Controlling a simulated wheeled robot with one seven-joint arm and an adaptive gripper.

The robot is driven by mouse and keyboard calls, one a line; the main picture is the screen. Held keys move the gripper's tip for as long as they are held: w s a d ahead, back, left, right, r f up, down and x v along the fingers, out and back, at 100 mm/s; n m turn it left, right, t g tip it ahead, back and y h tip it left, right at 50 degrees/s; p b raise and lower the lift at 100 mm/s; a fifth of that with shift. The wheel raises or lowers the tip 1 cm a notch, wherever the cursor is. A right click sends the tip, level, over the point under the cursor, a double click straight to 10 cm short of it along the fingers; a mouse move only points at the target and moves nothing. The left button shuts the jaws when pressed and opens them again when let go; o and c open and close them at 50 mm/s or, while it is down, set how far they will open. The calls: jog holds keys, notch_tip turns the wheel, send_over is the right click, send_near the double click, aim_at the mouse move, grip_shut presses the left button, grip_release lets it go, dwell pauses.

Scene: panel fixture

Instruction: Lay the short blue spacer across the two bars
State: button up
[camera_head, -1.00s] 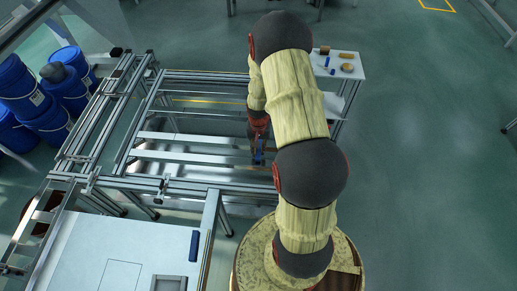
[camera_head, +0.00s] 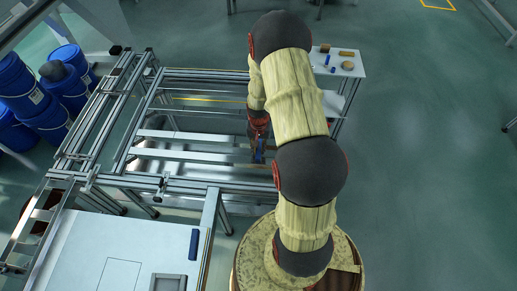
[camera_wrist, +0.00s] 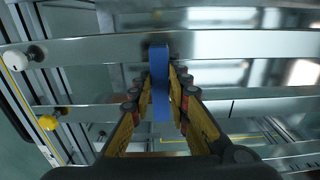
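The short blue spacer (camera_wrist: 160,85) is between the fingers of my gripper (camera_wrist: 160,72) in the wrist view. The fingertips are close against its two sides, and the gripper looks shut on it. The spacer points across the gap between two metal bars, the upper bar (camera_wrist: 85,48) and the lower bar (camera_wrist: 80,113). Its ends overlap both bars in this view; I cannot tell whether it touches them. In the head view the bars (camera_head: 185,137) (camera_head: 190,155) run left to right, and the spacer (camera_head: 260,150) shows small beside my arm, partly hidden.
A longer dark blue piece (camera_head: 194,245) lies on the white panel (camera_head: 130,245) at the lower left. A small side table (camera_head: 345,70) holds several small items at the back right. Blue drums (camera_head: 62,90) stand left of the aluminium frame (camera_head: 120,110).

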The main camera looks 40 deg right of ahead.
jog(key=o, duration=0.5)
jog(key=shift+o, duration=0.2)
notch_tip(320, 180, up, 12)
dwell(0.4)
jog(key=s+a+r+n+t, duration=0.2)
jog(key=s+a+r+n, duration=0.1)
jog(key=a+r, duration=0.5)
jog(key=s+a+r+n+t, duration=0.1)
jog(key=s+a+r+n, duration=0.2)
jog(key=s+a+r, duration=0.3)
jog(key=s+a+r+n+t, duration=0.2)
jog(key=s+a+r+n, duration=0.2)
jog(key=a+r, duration=0.8)
notch_tip(320, 180, up, 5)
jog(key=shift+s+r+t, duration=0.15)
jog(key=shift+s+t, duration=0.1)
jog(key=shift+t, duration=0.05)
